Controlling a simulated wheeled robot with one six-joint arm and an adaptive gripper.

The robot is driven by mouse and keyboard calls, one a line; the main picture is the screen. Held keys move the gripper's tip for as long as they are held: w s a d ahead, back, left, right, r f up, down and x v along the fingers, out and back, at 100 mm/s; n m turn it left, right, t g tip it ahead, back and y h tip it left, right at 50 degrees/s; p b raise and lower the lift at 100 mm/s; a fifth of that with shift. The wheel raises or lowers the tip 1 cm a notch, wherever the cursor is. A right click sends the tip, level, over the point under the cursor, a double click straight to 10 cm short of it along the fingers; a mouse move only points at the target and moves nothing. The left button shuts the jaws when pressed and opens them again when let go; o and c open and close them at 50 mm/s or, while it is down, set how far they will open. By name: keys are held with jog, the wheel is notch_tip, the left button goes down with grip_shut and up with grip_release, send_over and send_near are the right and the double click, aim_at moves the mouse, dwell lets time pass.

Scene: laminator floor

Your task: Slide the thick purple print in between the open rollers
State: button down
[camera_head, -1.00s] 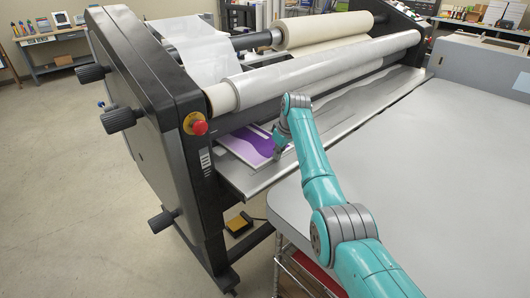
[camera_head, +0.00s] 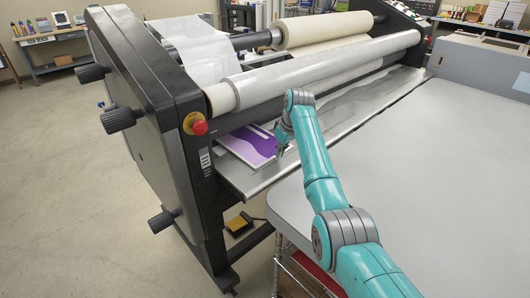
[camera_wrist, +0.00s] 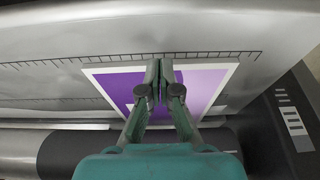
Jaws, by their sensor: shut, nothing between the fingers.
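The purple print (camera_head: 248,146), white-bordered with lighter and darker purple areas, lies flat on the laminator's metal feed shelf (camera_head: 262,176) near its left end. It also shows in the wrist view (camera_wrist: 202,80), with its far part hidden under my gripper and the roller. My gripper (camera_head: 279,154) is at the print's right edge in the head view. In the wrist view my gripper (camera_wrist: 160,68) is shut and empty, its fingertips over the print's edge strip. The wide pale roller (camera_head: 310,70) lies above the shelf; the gap beneath it is mostly hidden.
A red emergency stop (camera_head: 195,124) sits on the black side housing (camera_head: 150,120) at the left. A large grey table (camera_head: 440,170) stands in front of the shelf, mostly bare. A ruler scale (camera_wrist: 60,61) runs along the shelf. A yellow pedal (camera_head: 239,224) is on the floor.

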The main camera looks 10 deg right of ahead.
jog(key=shift+v, duration=2.45)
